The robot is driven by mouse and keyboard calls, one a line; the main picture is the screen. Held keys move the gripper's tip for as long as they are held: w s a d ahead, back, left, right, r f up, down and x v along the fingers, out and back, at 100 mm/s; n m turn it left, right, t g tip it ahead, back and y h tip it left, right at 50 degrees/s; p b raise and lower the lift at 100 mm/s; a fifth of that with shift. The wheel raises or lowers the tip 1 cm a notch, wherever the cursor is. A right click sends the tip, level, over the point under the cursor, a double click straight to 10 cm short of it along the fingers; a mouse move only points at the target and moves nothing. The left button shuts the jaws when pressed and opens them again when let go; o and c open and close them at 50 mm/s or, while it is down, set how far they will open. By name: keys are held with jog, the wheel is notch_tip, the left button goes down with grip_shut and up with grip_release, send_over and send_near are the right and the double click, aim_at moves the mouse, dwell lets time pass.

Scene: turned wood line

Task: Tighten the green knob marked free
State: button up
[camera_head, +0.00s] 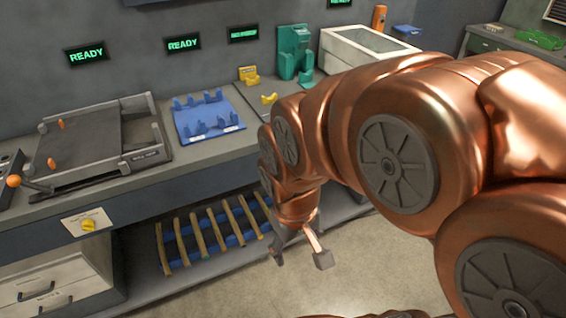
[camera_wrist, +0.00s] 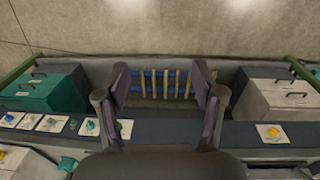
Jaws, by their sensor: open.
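In the wrist view, a small green knob (camera_wrist: 91,127) sits on a pale plate on the bench front, left of my gripper (camera_wrist: 160,68). In the head view, my arm hides that part of the bench. My gripper (camera_head: 301,258) hangs open and empty in front of the bench, apart from any knob. A yellow knob (camera_head: 88,225) on a white plate shows at the left of the bench front.
A lower shelf holds wooden slats (camera_head: 208,232) in a blue rack. On the bench top are a grey tray fixture (camera_head: 105,150), a blue fixture (camera_head: 208,118) and a green stand (camera_head: 292,52). A green cabinet (camera_wrist: 45,92) stands below the knob row. The floor in front is clear.

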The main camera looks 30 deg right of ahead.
jog(key=w+d+f+t+b, duration=0.6)
jog(key=w+d+f+b, duration=0.15)
jog(key=w, duration=0.35)
jog(key=w+d+f+n+t+b, duration=0.1)
jog(key=w+d+f+t+b, duration=0.55)
jog(key=w+d+b, duration=0.35)
jog(key=w+d+f+t+b, duration=0.6)
jog(key=w+d+f, duration=0.1)
jog(key=w, duration=0.6)
jog(key=shift+g+h, duration=0.25)
jog(key=shift+h, duration=0.15)
jog(key=shift+w+d+f, duration=0.1)
jog(key=shift+w+d, duration=0.05)
jog(key=shift+w, duration=1.6)
jog(key=shift+w+d, duration=0.1)
jog(key=shift+w, duration=1.65)
jog(key=c, duration=1.1)
jog(key=shift+c, duration=0.2)
